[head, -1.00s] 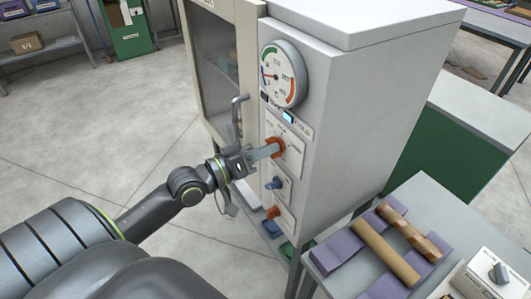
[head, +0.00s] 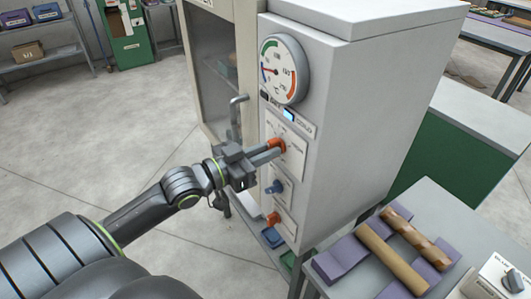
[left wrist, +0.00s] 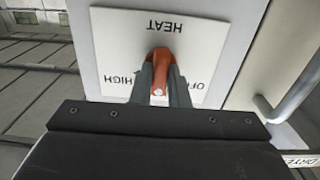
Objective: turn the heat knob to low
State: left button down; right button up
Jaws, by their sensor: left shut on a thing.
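The orange-red heat knob (head: 277,145) sits on a white plate (head: 290,160) on the front of the grey cabinet. My left gripper (head: 268,153) is shut on it from the front. In the left wrist view, the knob (left wrist: 164,70) stands between my two fingers (left wrist: 163,83), with its white mark facing the bottom of the picture. The plate (left wrist: 120,35) shows HEAT upside down, HIGH left of the knob and OFF right of it. No LOW label is visible; my gripper covers the plate below the knob. My right gripper is not in view.
A round gauge (head: 284,69) and small lit display (head: 289,114) are above the knob. A blue knob (head: 275,187) and another orange knob (head: 273,218) are below. A door handle (head: 236,116) stands out at the left. A side table (head: 440,206) holds rolls on purple supports.

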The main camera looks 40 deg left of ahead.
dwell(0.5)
pick_arm(q)
jog(key=c, duration=1.4)
grip_release()
jog(key=p+v, duration=1)
jog(key=v, duration=0.7)
jog(key=shift+s, duration=0.25)
jog(key=shift+a+f, duration=0.1)
jog(key=shift+a, duration=0.05)
